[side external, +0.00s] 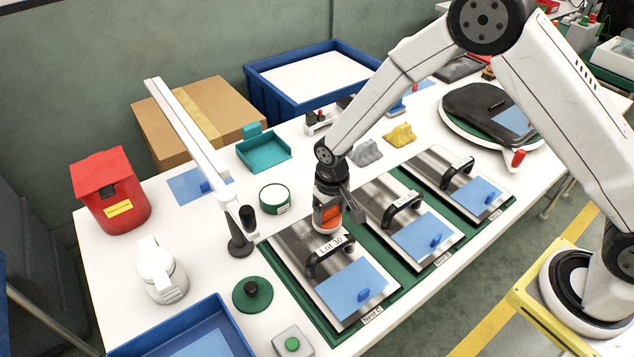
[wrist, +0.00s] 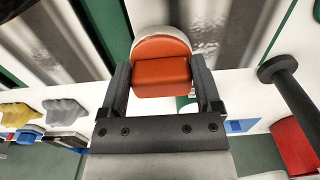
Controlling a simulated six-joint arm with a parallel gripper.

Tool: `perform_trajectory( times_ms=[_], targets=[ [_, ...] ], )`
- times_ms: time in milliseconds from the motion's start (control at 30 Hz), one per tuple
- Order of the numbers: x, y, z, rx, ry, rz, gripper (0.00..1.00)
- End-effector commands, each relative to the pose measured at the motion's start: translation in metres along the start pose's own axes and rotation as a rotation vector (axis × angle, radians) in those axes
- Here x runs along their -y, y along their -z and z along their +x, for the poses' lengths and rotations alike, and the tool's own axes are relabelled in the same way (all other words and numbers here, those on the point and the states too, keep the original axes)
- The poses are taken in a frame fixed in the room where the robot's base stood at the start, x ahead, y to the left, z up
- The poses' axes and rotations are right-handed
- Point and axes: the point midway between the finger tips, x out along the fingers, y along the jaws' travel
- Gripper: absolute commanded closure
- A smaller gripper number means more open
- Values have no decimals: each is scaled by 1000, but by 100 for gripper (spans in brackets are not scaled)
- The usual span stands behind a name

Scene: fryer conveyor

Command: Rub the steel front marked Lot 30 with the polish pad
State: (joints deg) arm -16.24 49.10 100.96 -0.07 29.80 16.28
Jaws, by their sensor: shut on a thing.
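My gripper (side external: 331,210) is shut on the polish pad (side external: 327,219), an orange block. In the wrist view the pad (wrist: 160,75) sits between both fingers, with a pale rounded edge beyond it. The steel front marked Lot 30 (side external: 291,243) is the nearest and leftmost of three steel fronts. It has a black handle (side external: 318,264), a white label and a blue sheet (side external: 352,289). The pad is over the back part of this front, behind the handle. I cannot tell whether it touches the steel.
Two similar steel fronts (side external: 372,196) (side external: 430,157) lie to the right on the green base. A black-footed post with a long white arm (side external: 190,135) stands to the left. A round green tin (side external: 275,199) and a green knobbed disc (side external: 252,296) are also near.

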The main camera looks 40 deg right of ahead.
Motion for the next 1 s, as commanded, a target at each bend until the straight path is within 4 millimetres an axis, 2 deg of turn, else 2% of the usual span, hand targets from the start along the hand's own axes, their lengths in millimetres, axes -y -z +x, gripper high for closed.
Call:
perform_trajectory(
  times_ms=[33, 100, 1000],
  targets=[
    [0, -1, 10, 5, -2, 0, 65],
    [9, -1, 8, 2, -1, -4, 83],
    [90, -1, 9, 2, -1, -3, 83]
  ],
)
